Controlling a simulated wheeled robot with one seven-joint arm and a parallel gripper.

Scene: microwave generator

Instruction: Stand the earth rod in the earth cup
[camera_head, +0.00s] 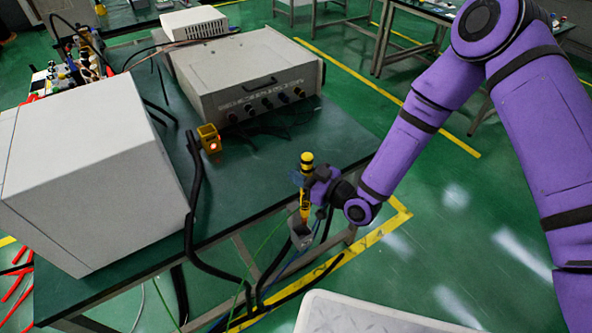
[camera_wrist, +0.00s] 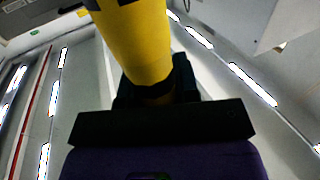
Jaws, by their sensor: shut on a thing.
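The earth rod (camera_head: 307,160) is yellow with dark bands and stands roughly upright near the front edge of the green bench. My gripper (camera_head: 308,184) is shut on it around its upper-middle part. In the wrist view, the thick yellow rod (camera_wrist: 135,40) rises from between the jaws (camera_wrist: 155,92). A small grey cup (camera_head: 301,237), which looks like the earth cup, is at the bench's front edge, directly below the rod. The rod's lower end meets the cup's mouth in the head view; I cannot tell whether it is inside or just above.
A large white cabinet (camera_head: 85,170) stands at the left of the bench (camera_head: 255,165). A grey instrument box (camera_head: 250,80) is at the back. A yellow holder (camera_head: 209,137) with a red light and thick black cables (camera_head: 193,200) lie between them. Bench surface left of the rod is clear.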

